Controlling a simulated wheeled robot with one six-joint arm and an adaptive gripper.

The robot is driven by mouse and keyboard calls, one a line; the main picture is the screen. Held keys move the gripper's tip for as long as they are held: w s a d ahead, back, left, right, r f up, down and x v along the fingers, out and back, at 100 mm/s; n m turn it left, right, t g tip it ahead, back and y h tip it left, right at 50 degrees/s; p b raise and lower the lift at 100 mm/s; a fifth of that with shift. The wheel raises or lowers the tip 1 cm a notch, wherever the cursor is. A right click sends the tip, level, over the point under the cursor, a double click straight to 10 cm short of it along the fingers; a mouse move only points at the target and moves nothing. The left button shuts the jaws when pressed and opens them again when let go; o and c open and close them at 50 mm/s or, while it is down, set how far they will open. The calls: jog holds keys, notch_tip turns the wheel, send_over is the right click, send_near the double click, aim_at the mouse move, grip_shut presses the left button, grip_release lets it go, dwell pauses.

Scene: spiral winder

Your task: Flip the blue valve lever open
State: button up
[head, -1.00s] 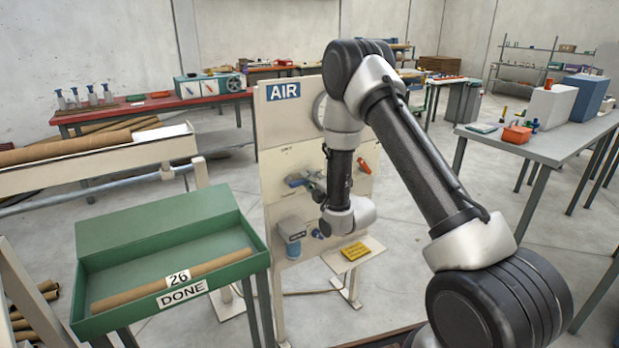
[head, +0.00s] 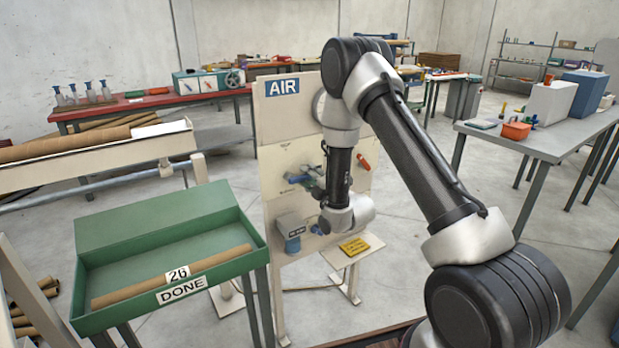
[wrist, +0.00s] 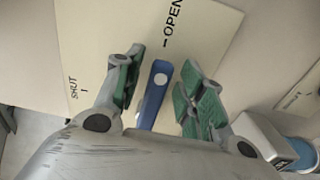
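The blue valve lever (wrist: 152,100) is in the wrist view, between the two fingers of my gripper (wrist: 162,62). The fingers have green pads and stand apart on either side of the lever. I see a gap on both sides, so my gripper is open around it. The lever's upper end points toward the mark by the word OPEN (wrist: 173,22). The word SHUT (wrist: 73,88) is to the left. The lever's lower end is hidden by my wrist. In the head view the blue lever (head: 297,180) shows small on the AIR panel (head: 284,108), beside my gripper.
An orange handle (head: 364,161) is to the right on the same panel. A blue-and-grey cup-like unit (head: 291,228) is below the lever. A yellow block (head: 354,246) lies on a small shelf. A green DONE tray (head: 150,235) with a cardboard tube stands at left front.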

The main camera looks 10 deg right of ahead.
jog(key=shift+s, duration=0.15)
jog(key=v, duration=1.1)
jog(key=shift+s, duration=0.35)
jog(key=shift+d, duration=0.15)
